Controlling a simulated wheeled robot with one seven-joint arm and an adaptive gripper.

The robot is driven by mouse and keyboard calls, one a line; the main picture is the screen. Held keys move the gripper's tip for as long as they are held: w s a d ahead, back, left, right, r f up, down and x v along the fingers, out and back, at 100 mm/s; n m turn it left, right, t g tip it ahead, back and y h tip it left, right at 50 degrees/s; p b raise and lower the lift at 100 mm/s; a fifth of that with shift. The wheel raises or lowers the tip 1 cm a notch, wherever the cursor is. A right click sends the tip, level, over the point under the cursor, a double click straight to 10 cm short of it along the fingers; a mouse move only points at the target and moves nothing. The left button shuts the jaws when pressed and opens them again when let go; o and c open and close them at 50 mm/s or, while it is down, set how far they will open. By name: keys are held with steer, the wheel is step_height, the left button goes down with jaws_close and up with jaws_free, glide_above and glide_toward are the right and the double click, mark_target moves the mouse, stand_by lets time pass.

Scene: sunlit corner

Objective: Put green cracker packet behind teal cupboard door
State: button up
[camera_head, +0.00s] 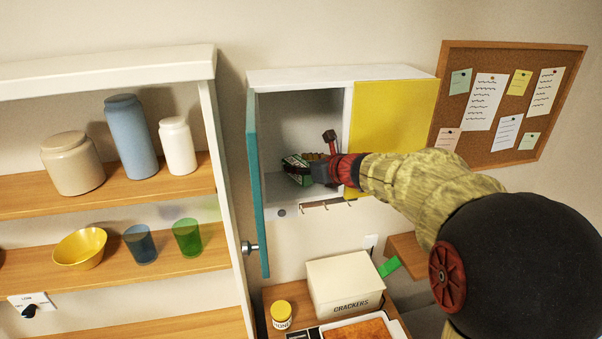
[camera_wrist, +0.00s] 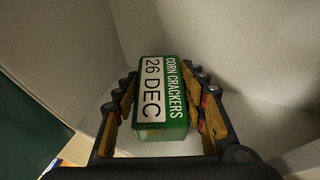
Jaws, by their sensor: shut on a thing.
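The green cracker packet (camera_head: 298,172) is inside the open left compartment of the wall cupboard. In the wrist view the packet (camera_wrist: 163,98) shows a green and white label reading "CORN CRACKERS 26 DEC". My gripper (camera_head: 318,168) reaches into the compartment from the right and is shut on the packet, with a finger on each side of it (camera_wrist: 165,100). The teal cupboard door (camera_head: 258,190) stands open on the left, swung outward, with a round knob (camera_head: 249,247) near its bottom. Whether the packet touches the compartment floor is hard to tell.
A yellow door (camera_head: 392,125) covers the cupboard's right half. Small hooks (camera_head: 314,207) hang under the cupboard. A white shelf unit (camera_head: 228,200) with jars, a bowl and cups stands left. Below are a crackers box (camera_head: 345,283) and a honey jar (camera_head: 281,314). A corkboard (camera_head: 508,100) hangs right.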

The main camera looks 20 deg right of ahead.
steer(key=shift+s+f, duration=0.1)
steer(key=shift+f, duration=0.6)
steer(key=shift+w+f, duration=0.2)
steer(key=shift+f, duration=0.25)
steer(key=shift+s+r, duration=0.1)
steer(key=shift+f+b, duration=0.25)
steer(key=shift+b, duration=0.05)
steer(key=o, duration=1.3)
steer(key=shift+c, duration=0.2)
steer(key=shift+r, duration=0.1)
